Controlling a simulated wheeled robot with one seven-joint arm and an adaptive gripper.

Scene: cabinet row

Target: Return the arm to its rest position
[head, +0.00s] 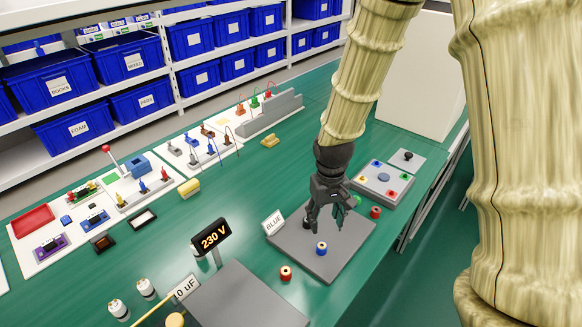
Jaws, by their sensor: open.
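My arm (347,105) comes down from the top of the head view, with a bamboo-like surface. My gripper (325,213) points downward over the grey plate (345,258) marked by a "BLUE" sign (274,222). Its fingers are apart and nothing shows between them. A blue spool-like piece (321,248) stands on the plate just below and in front of the fingertips. A dark piece beside the left finger is partly hidden by the gripper.
A red piece (286,273) stands left of the plate, another red piece (376,212) and a green one (356,200) behind it. A "230 V" display (211,238) stands to the left. A grey button box (384,183) lies behind. Shelves with blue bins (128,58) line the back.

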